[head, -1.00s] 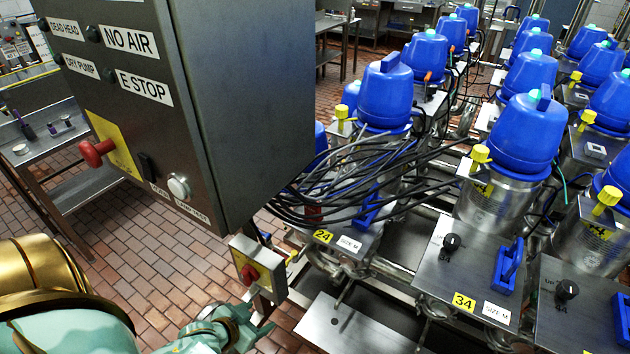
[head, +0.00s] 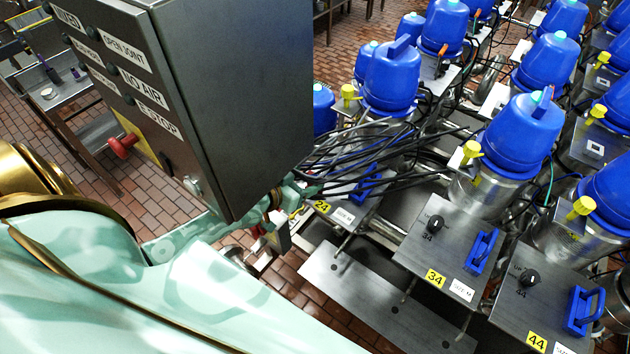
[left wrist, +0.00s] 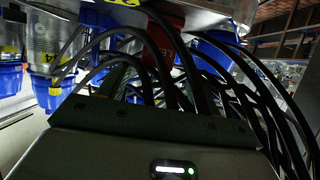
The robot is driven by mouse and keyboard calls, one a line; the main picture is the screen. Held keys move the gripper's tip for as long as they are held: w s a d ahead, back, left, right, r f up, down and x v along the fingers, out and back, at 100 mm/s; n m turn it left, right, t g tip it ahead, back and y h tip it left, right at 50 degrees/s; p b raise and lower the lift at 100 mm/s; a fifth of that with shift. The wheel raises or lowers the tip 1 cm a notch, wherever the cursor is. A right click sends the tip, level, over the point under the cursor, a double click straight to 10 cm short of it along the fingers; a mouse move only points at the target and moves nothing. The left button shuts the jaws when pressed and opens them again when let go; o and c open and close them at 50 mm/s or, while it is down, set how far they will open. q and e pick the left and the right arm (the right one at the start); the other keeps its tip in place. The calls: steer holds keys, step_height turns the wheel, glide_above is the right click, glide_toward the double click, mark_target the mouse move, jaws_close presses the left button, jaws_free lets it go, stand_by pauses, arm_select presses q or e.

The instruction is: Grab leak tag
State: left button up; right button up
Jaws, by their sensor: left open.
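My left arm reaches in from the left of the head view, under the grey control box. Its left gripper (head: 296,192) is at the cables beside the plate marked 24 and is partly hidden by the box and cables. In the left wrist view the open left gripper (left wrist: 150,78) points into the bundle of black cables. A dark red piece (left wrist: 156,58), possibly the leak tag, shows between the cables ahead of the fingers. Its lettering is not readable and cables cover parts of it. I see no clear gap or contact between fingers and red piece. My right gripper is not in view.
The grey control box (head: 235,90) with labels and a red knob overhangs my arm. Black cables (head: 375,155) loop across the near valve. Rows of blue-capped valves (head: 520,130) stand right. A bare metal plate (head: 365,295) lies low in front.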

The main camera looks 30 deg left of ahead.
mark_target(313, 176)
arm_select(q)
steer(key=x, duration=0.5)
steer(key=shift+w+d+f+p, duration=0.15)
steer(key=shift+w+d+p, duration=0.15)
steer(key=shift+w+p, duration=0.1)
steer(key=shift+s, duration=0.2)
steer(key=shift+c, duration=1.2)
steer(key=c, duration=0.8)
